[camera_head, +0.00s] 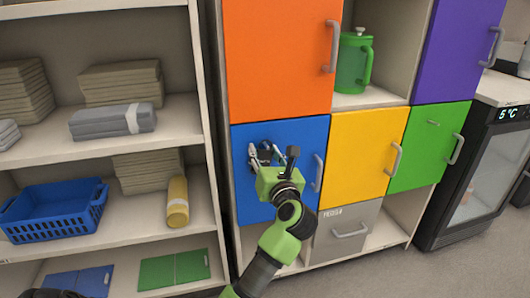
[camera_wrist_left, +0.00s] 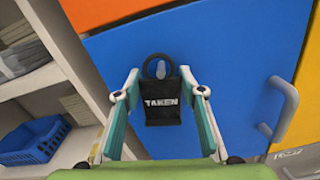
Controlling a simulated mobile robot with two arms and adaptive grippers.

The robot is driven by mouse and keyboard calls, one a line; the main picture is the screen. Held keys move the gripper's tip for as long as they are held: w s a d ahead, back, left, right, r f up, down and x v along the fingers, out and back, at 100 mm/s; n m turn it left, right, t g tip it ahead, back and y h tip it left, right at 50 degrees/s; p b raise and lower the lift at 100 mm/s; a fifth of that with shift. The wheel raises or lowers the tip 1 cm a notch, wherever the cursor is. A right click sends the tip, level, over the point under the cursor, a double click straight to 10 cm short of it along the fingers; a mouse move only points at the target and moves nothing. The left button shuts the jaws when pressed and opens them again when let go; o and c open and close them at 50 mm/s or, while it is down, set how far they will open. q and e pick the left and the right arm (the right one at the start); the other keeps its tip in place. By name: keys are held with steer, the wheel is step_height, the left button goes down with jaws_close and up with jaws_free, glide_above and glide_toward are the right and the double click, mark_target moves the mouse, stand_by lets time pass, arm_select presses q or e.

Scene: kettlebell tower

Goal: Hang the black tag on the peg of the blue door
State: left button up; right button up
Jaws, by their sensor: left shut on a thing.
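The black tag (camera_wrist_left: 163,112), lettered "TAKEN", hangs upright in front of the blue door (camera_wrist_left: 225,95) in the left wrist view, with its black ring (camera_wrist_left: 146,68) at the top. My left gripper (camera_wrist_left: 160,78) is shut on the tag, one finger at each side near its upper edge. In the head view my left gripper (camera_head: 265,153) is close to the upper left part of the blue door (camera_head: 303,135) and mostly covers the tag. A small pale shape shows inside the ring; I cannot tell whether it is the peg or whether the ring is around it.
The blue door's handle (camera_head: 318,172) stands out at its right edge. An orange door (camera_head: 280,60) is above, a yellow door (camera_head: 365,150) to the right and a grey drawer (camera_head: 347,235) below right. Open shelves with a blue basket (camera_head: 55,210) are at the left.

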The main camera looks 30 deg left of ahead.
arm_select(q)
steer(key=shift+w+a+r, duration=0.1)
steer(key=shift+w+a, duration=0.05)
steer(key=shift+a, duration=0.2)
arm_select(e)
steer(key=shift+s+f, duration=0.1)
steer(key=shift+f, duration=0.05)
arm_select(q)
steer(key=o, duration=1)
steer(key=shift+w+a+f, duration=0.3)
steer(key=shift+w+f, duration=0.05)
steer(key=shift+f, duration=0.2)
steer(key=shift+s, duration=0.1)
arm_select(e)
steer(key=shift+w+a, duration=0.25)
steer(key=shift+w, duration=0.2)
arm_select(q)
steer(key=shift+d, duration=0.15)
